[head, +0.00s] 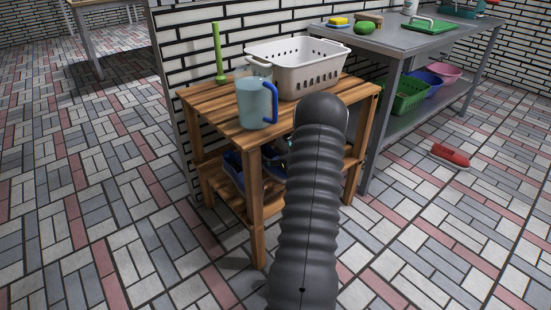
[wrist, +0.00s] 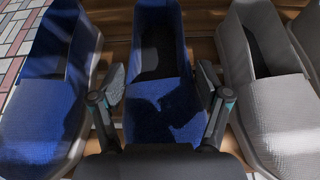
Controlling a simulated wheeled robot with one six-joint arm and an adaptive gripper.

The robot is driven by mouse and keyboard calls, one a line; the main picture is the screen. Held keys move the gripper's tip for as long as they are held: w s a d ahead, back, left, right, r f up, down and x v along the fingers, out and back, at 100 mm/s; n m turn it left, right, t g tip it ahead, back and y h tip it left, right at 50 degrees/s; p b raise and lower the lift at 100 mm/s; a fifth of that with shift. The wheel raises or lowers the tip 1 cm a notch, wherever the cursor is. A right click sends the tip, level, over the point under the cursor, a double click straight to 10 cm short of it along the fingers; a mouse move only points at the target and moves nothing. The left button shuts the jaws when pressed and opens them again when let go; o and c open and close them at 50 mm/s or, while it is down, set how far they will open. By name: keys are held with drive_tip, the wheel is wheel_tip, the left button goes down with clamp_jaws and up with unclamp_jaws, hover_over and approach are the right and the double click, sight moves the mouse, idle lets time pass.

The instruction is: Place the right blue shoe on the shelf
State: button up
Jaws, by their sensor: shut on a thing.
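In the wrist view the right blue shoe (wrist: 166,108) is between the two fingers of my gripper (wrist: 161,82), which is shut on its sides. Its dark opening points away from me. The left blue shoe (wrist: 45,110) is beside it on the left. Brown wooden shelf boards (wrist: 112,52) show between the shoes. I cannot tell whether the held shoe touches the boards. In the head view the lower shelf (head: 210,178) of a wooden table holds something blue (head: 232,168).
A grey shoe (wrist: 275,110) stands close on the right, with part of another at the edge. The wooden tabletop (head: 215,100) bears a blue-handled jug (head: 255,103) and a white basket (head: 300,72). A metal table stands right; a red brush (head: 450,154) lies on the floor.

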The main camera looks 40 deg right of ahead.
drive_tip(key=o, duration=1.3)
drive_tip(key=shift+o, duration=0.2)
drive_tip(key=v, duration=1.2)
drive_tip(key=shift+a, duration=0.1)
